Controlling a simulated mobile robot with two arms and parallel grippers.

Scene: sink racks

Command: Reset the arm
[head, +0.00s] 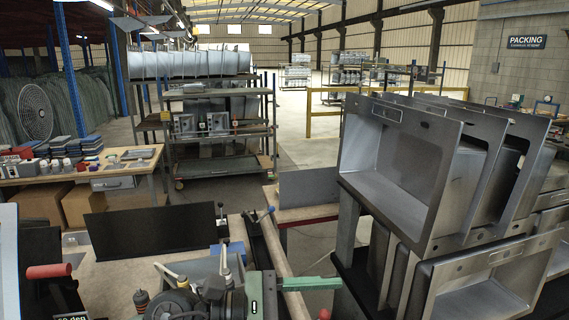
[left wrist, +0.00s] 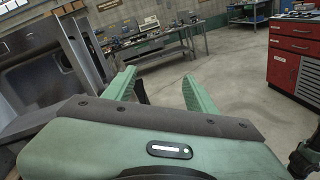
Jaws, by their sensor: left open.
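My left gripper shows in the left wrist view (left wrist: 160,78) with its two green fingers spread apart and nothing between them. In the head view, a green finger of the left gripper (head: 312,284) points right at the bottom centre, just left of the sink rack. Steel sinks (head: 390,165) stand tilted on that dark rack at the right. In the left wrist view, steel sinks (left wrist: 40,80) are at the left, apart from the fingers. My right gripper is not in view.
A workbench (head: 120,275) with tools lies at the lower left. A shelf cart (head: 215,130) with sinks stands further back.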

